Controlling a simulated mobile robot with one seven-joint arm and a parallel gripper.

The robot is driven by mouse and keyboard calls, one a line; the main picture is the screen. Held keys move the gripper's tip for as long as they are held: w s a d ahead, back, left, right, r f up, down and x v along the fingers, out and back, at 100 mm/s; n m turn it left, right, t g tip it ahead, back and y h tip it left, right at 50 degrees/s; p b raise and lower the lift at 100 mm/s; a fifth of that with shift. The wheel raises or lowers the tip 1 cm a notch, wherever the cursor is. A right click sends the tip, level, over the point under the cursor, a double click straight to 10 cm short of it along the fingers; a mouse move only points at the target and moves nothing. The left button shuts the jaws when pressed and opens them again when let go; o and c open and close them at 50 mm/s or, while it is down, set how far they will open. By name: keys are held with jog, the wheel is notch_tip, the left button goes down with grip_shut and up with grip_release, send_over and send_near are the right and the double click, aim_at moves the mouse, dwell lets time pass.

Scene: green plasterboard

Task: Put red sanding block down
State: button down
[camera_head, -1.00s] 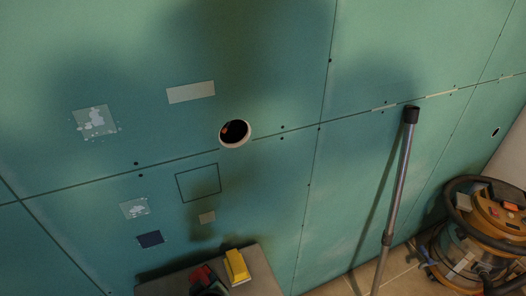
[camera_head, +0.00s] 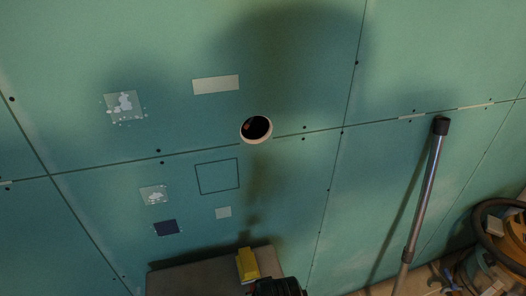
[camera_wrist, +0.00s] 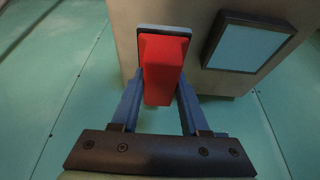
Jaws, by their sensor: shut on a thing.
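The red sanding block (camera_wrist: 163,70) is between the two blue fingers of my gripper (camera_wrist: 160,92) in the wrist view. The fingers are shut on its sides, and a pale grey pad shows at its far end. In the head view only a dark part of my gripper or wrist (camera_head: 277,287) shows at the bottom edge; the red block is hidden or out of frame there. A grey surface (camera_head: 190,277) lies below the wall. A yellow block (camera_head: 247,264) stands on it, just left of the dark part.
The green plasterboard wall (camera_head: 290,200) has a round hole (camera_head: 257,128) and several patches. A metal tube (camera_head: 424,195) leans at the right, near an orange vacuum (camera_head: 480,272). A beige boxy body with a pale blue panel (camera_wrist: 246,46) is close beyond the block. The grey surface's left part looks clear.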

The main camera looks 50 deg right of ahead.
notch_tip(320, 180, down, 9)
jog(key=shift+r+p, duration=0.15)
jog(key=shift+p, duration=0.2)
jog(key=shift+c, duration=2)
grip_release()
jog(key=shift+f, duration=0.2)
jog(key=shift+f+b, duration=0.15)
jog(key=shift+b, duration=0.45)
jog(key=v, duration=1.3)
jog(key=shift+w+r, duration=0.15)
jog(key=shift+r, duration=0.1)
